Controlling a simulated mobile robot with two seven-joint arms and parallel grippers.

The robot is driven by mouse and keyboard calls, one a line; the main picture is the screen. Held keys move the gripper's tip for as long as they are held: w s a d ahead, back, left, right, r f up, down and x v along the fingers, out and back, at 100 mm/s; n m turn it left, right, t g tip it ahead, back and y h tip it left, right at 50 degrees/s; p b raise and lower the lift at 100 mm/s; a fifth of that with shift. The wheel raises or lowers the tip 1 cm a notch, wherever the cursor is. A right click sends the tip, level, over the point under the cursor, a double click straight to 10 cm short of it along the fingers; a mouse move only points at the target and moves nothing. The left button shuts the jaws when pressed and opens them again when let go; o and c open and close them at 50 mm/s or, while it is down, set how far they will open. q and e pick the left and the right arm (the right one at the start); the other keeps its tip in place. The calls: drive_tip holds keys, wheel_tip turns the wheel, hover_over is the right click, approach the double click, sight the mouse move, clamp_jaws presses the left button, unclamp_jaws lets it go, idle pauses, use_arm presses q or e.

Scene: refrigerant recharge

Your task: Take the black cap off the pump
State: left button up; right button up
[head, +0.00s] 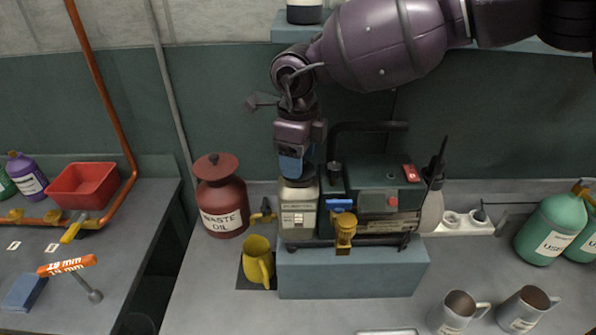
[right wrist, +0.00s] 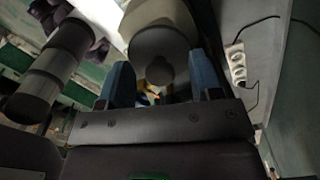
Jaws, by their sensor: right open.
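The pump (head: 378,185) is a dark green-grey box with a black handle and a red switch, standing on a blue-grey block. A short black cylinder, which looks like its cap (head: 334,172), stands upright at its left end. A cream labelled container (head: 299,213) stands against the pump's left side. My right gripper (head: 296,176) points down directly over this container, left of the black cylinder. In the right wrist view, the open blue fingers (right wrist: 162,88) flank a dark round top (right wrist: 160,58) on a cream body; contact cannot be told. My left gripper is out of view.
A red waste oil can (head: 221,200) and a yellow mug (head: 258,262) stand left of the block. Grey mugs (head: 457,312) and green bottles (head: 552,228) are at the right. The bench front between block and grey mugs has some free room.

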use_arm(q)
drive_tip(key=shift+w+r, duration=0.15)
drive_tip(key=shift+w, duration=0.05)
use_arm(e)
drive_tip(key=shift+f, duration=0.2)
drive_tip(key=c, duration=1)
drive_tip(key=shift+r, duration=0.1)
use_arm(q)
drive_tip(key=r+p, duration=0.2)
drive_tip(key=p, duration=0.1)
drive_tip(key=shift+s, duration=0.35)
use_arm(e)
wheel_tip(320, 180, up, 7)
drive_tip(key=shift+f, duration=0.2)
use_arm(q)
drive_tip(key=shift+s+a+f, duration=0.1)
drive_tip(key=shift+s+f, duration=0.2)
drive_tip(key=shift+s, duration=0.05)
use_arm(e)
drive_tip(key=shift+r, duration=6.65)
